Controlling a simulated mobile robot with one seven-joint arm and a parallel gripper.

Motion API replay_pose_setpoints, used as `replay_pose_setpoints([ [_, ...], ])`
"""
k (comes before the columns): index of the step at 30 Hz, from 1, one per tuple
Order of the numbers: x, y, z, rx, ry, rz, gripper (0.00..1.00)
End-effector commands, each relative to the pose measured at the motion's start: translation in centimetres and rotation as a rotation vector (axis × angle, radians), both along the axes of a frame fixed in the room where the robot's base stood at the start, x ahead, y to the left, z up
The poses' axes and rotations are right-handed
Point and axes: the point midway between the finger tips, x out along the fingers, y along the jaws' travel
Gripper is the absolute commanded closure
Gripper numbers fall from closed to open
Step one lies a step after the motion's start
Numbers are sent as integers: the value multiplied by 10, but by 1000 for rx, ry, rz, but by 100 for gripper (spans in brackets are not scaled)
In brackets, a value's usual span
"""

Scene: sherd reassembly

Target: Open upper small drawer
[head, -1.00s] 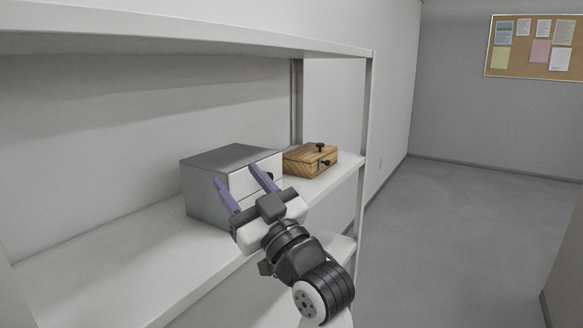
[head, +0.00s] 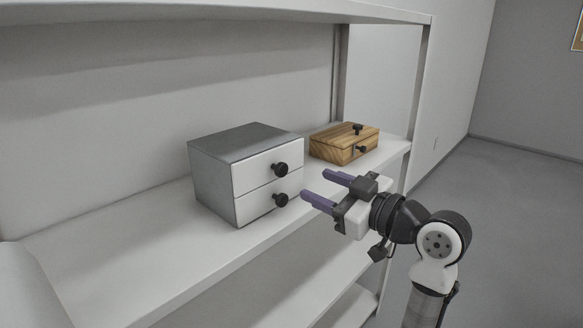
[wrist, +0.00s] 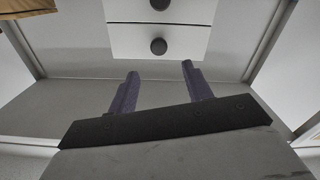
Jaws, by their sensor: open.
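A small grey cabinet (head: 213,181) with two white drawers stands on the shelf, both drawers shut. The upper drawer (head: 250,173) has a round black knob (head: 281,169). The lower drawer (head: 256,203) has a similar knob (head: 280,200). My gripper (head: 312,184) is open and empty, to the right of and in front of the drawer fronts, apart from both knobs. In the wrist view, my purple fingers (wrist: 159,70) point toward the drawer fronts; the lower knob (wrist: 158,46) lies beyond the gap between them, and the upper knob (wrist: 160,4) is at the top edge, partly cut off.
A wooden box (head: 343,144) with black knobs stands on the same shelf, right of the cabinet. The shelf board (head: 130,235) is bare to the left. Another board lies above, and a post (head: 421,80) stands at the right end.

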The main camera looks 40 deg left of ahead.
Motion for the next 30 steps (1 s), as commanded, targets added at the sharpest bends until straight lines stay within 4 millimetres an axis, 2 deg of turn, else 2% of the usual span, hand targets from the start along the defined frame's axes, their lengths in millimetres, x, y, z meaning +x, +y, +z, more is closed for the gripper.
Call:
replay_pose_setpoints([
  [1,0,12,3,0,2,5,50],
  [6,3,48,3,0,2,3,50],
  [12,5,76,2,1,0,0,50],
  [17,6,86,1,0,0,-1,50],
  [25,7,87,0,1,0,-2,50],
  [26,7,87,0,1,0,-2,51],
  [30,7,87,0,0,-1,-2,70],
])
